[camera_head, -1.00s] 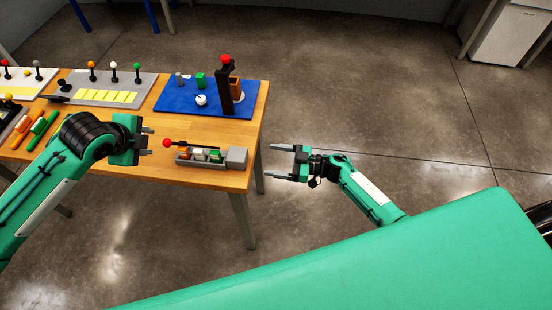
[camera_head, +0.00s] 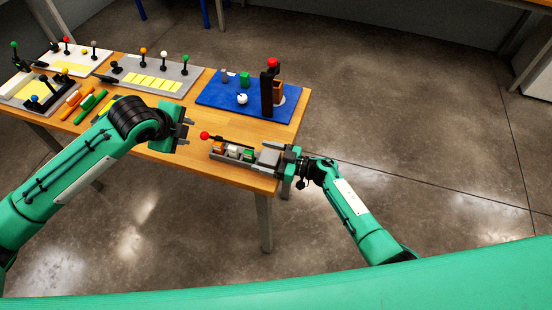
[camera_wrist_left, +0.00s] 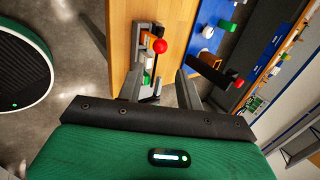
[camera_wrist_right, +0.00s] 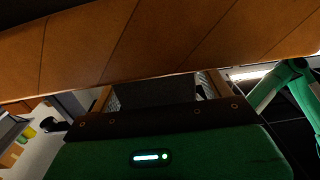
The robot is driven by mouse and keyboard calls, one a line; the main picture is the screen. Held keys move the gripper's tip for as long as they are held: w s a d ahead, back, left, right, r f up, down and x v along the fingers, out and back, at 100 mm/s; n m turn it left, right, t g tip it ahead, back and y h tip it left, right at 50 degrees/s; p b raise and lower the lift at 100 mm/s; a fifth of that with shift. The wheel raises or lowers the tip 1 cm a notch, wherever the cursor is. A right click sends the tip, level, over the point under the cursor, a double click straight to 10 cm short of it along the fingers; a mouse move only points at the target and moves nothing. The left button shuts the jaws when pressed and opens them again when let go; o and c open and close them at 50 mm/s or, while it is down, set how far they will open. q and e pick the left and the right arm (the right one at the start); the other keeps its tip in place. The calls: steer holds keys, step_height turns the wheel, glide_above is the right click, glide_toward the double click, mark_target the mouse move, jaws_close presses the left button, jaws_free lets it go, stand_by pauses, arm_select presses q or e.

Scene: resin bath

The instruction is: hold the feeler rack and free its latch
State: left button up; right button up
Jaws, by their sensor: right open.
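The feeler rack (camera_head: 219,158) is a narrow grey tray on the wooden table near its front right corner, with white, green and orange pieces in it. A grey block (camera_head: 267,159) forms its right end. A red-knobbed lever (camera_head: 205,135) stands at its left end; the red knob also shows in the left wrist view (camera_wrist_left: 160,46). My right gripper (camera_head: 272,157) is open, its fingers on either side of the grey block. In the right wrist view a dark block (camera_wrist_right: 155,92) lies between the fingers; contact cannot be told. My left gripper (camera_head: 186,130) is open and empty, left of the red knob.
A blue board (camera_head: 222,98) with a dark post, red knob and small blocks lies behind the rack. Grey boards with knobbed levers (camera_head: 150,77) stand at the back left. Floor is open to the right.

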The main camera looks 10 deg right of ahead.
steer(key=shift+a, duration=0.1)
steer(key=shift+c, duration=0.4)
steer(key=c, duration=1.1)
arm_select(q)
steer(key=shift+c, duration=0.3)
